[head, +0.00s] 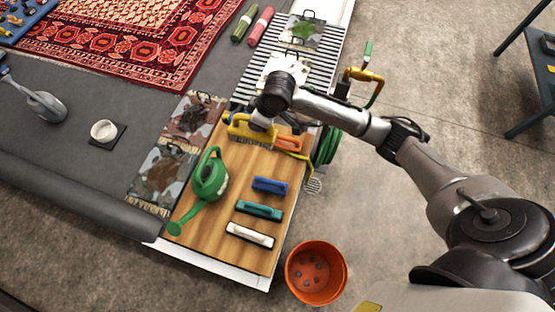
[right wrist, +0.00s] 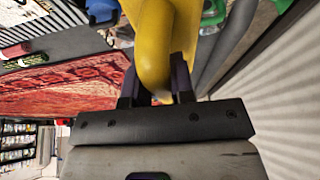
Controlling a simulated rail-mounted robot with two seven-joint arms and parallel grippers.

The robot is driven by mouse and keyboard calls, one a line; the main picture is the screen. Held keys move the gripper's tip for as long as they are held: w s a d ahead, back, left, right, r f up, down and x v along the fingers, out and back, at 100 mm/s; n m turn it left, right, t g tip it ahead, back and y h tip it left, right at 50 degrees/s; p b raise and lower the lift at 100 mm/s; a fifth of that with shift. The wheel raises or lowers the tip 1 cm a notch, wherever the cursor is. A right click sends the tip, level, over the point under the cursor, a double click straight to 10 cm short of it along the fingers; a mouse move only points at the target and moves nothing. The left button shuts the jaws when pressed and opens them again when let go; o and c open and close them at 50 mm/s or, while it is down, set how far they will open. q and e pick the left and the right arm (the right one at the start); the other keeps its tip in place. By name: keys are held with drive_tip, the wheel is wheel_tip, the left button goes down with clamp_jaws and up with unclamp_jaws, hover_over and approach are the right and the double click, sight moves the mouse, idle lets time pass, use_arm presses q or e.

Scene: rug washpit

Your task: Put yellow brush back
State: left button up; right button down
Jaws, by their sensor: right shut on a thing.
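The yellow brush (head: 240,129) is over the far end of the wooden board (head: 226,257) in the head view, bristles facing down. My right gripper (head: 262,121) is shut on its yellow handle (right wrist: 155,40), which fills the space between the fingers in the right wrist view. I cannot tell whether the bristles touch the board. Blue (head: 270,185), teal (head: 259,210) and white (head: 250,235) brushes lie in a row on the board, nearer the front. My left gripper is not in view.
A green watering can (head: 210,178) stands on the board's left side. An orange item (head: 288,143) lies just right of the yellow brush. Patterned mats (head: 160,175) lie left of the board. An orange pot (head: 316,272) stands off the front right corner.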

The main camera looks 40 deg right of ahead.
drive_tip(key=shift+s+d+f+n+t+b, duration=0.3)
drive_tip(key=shift+d+f+n+b, duration=0.75)
drive_tip(key=shift+f+b, duration=3)
drive_tip(key=shift+s+d+f+n+t+b, duration=0.1)
drive_tip(key=shift+s+d+f+n+b, duration=1.05)
drive_tip(key=shift+f, duration=6.05)
drive_tip(key=shift+w+d+f+n+t+b, duration=0.25)
drive_tip(key=shift+d+f+b, duration=1.7)
drive_tip(key=shift+f, duration=3.7)
drive_tip(key=shift+a+r, duration=0.1)
drive_tip(key=shift+a, duration=0.2)
drive_tip(key=c, duration=1.4)
unclamp_jaws()
drive_tip(key=o, duration=0.4)
